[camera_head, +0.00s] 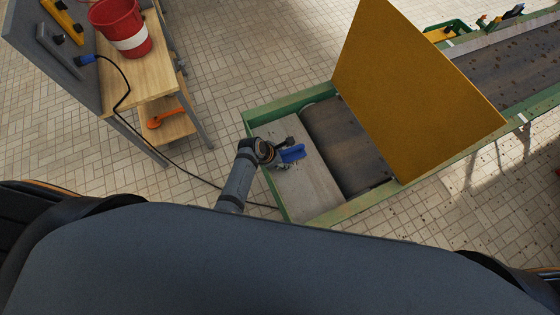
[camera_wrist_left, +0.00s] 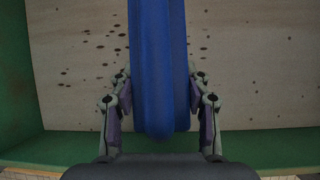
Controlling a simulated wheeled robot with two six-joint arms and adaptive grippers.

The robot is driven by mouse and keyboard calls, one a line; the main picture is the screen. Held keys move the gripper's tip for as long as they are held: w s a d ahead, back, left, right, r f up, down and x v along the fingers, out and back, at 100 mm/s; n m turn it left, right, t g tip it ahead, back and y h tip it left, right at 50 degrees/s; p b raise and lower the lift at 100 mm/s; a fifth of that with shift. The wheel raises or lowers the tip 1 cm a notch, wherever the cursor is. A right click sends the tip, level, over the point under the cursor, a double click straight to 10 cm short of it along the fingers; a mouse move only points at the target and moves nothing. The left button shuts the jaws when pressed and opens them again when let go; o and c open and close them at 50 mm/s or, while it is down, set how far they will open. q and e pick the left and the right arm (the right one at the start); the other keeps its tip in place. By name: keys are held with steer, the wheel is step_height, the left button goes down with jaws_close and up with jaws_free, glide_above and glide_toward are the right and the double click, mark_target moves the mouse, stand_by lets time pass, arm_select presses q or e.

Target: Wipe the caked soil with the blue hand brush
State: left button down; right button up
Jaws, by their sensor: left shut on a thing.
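The blue hand brush (camera_head: 292,153) is in my left gripper (camera_head: 279,158), over the pale panel at the near end of the green-framed conveyor. In the left wrist view the brush (camera_wrist_left: 158,60) runs lengthwise between the two fingers of the gripper (camera_wrist_left: 160,103), which are shut on it. Dark soil spots (camera_wrist_left: 98,47) lie on the pale panel (camera_wrist_left: 75,100) on both sides of the brush. I cannot tell whether the brush touches the panel. My right gripper is not in view.
A dark roller and belt (camera_head: 340,145) lie right of the panel, inside the green frame (camera_head: 290,113). A large yellow board (camera_head: 410,85) stands over the belt. A wooden bench (camera_head: 150,70) with a red bucket (camera_head: 122,30) stands at the upper left. A dark cable (camera_head: 165,160) crosses the tiled floor.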

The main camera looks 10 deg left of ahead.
arm_select(q)
steer(key=shift+h, duration=0.5)
steer(key=w+d+r, duration=0.2)
steer(key=w, duration=0.1)
steer(key=shift+w+d+r, duration=0.2)
steer(key=shift+w+d, duration=0.05)
steer(key=shift+d, duration=0.15)
steer(key=shift+w+a+r, duration=0.15)
steer(key=shift+w+a, duration=0.25)
steer(key=shift+w, duration=0.1)
steer(key=shift+w+a, duration=0.5)
steer(key=shift+w, duration=0.25)
steer(key=shift+w+a, duration=0.15)
steer(key=shift+a, duration=0.15)
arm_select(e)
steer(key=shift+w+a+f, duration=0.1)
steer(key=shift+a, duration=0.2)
